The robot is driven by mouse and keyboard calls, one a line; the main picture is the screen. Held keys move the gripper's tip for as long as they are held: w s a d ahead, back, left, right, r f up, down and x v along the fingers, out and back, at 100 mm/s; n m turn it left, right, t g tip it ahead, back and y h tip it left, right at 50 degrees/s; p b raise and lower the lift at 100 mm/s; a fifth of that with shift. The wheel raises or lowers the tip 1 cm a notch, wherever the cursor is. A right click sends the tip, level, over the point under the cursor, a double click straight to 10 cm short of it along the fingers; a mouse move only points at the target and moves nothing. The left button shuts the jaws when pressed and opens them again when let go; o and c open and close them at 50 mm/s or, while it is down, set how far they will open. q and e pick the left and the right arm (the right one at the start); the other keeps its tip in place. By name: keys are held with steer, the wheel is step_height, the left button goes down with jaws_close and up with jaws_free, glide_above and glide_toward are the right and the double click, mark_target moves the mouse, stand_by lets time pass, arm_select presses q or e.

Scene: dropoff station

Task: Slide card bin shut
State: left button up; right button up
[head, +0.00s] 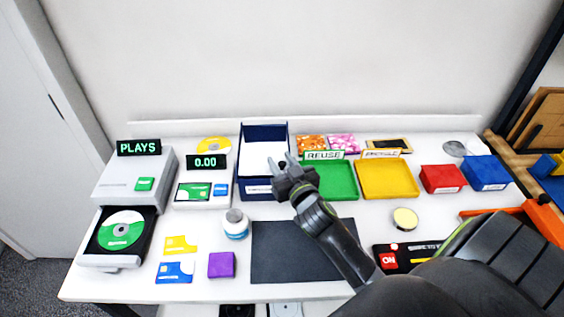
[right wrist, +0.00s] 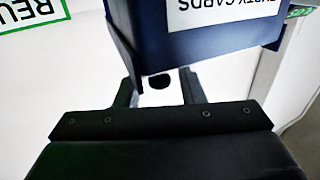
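The card bin is a dark blue box (head: 264,132) at the back middle of the table, with a white surface showing inside its walls. Its label reads as cards and appears upside down on a blue wall in the right wrist view (right wrist: 190,45). My right gripper (head: 281,164) is at the bin's right front part. In the right wrist view its two fingers (right wrist: 158,90) are spread, with a black round knob (right wrist: 160,81) between them and gaps at both sides. Part of the bin's front is hidden behind the gripper. My left gripper is not in view.
A green tray (head: 337,194) and a yellow tray (head: 388,192) stand right of the bin. A scale reading 0.00 (head: 203,193) and a disc player (head: 134,180) stand left. A dark mat (head: 285,260) lies in front, under my right arm.

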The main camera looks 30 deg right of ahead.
jaws_close()
steer(key=shift+s+a, duration=0.3)
steer(key=shift+s, duration=0.3)
steer(key=shift+f, duration=0.1)
steer(key=shift+c, duration=1)
jaws_free()
steer(key=shift+o, duration=1)
steer(key=shift+s+a, duration=0.15)
